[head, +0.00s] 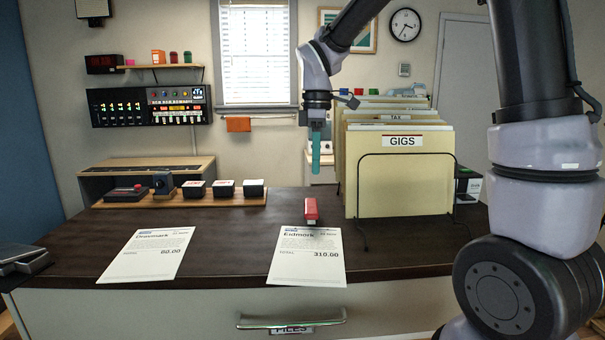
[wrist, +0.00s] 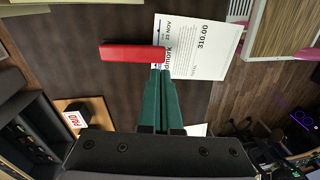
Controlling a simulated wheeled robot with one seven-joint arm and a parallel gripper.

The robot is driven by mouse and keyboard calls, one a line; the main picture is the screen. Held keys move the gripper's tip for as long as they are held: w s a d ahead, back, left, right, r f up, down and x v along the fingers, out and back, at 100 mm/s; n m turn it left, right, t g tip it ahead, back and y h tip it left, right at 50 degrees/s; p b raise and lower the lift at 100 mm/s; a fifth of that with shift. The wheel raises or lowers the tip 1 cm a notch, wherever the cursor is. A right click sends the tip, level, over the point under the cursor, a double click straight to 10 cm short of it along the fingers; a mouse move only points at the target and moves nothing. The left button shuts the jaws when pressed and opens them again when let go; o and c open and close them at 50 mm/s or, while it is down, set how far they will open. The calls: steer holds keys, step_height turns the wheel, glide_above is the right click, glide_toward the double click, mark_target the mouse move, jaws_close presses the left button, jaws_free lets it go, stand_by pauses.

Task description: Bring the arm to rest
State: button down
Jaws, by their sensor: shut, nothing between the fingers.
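My gripper (head: 315,168) hangs pointing down above the dark desk (head: 225,235), with its teal fingers shut and empty. In the wrist view the gripper (wrist: 160,72) shows its fingers together, their tips appearing beside a red stapler-like block (wrist: 132,54). The fingers are apart from the block in the head view.
A wire rack of yellow folders (head: 400,185) stands just right of my gripper. Another paper (head: 148,256) lies at left. Several stamps stand on a wooden tray (head: 180,200) at the back left. A drawer handle (head: 291,322) is on the desk front. The desk middle is mostly clear.

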steer(key=s+d+r+m+t+y, duration=0.1)
steer(key=s+d+r+m+t, duration=0.3)
steer(key=s+d+m, duration=0.3)
steer(key=s+d+r+m+t, duration=0.4)
steer(key=s+d+m, duration=0.3)
steer(key=d+m, duration=0.3)
steer(key=shift+r+m+y, duration=0.4)
steer(key=shift+r+m, duration=0.45)
steer(key=shift+m, duration=0.95)
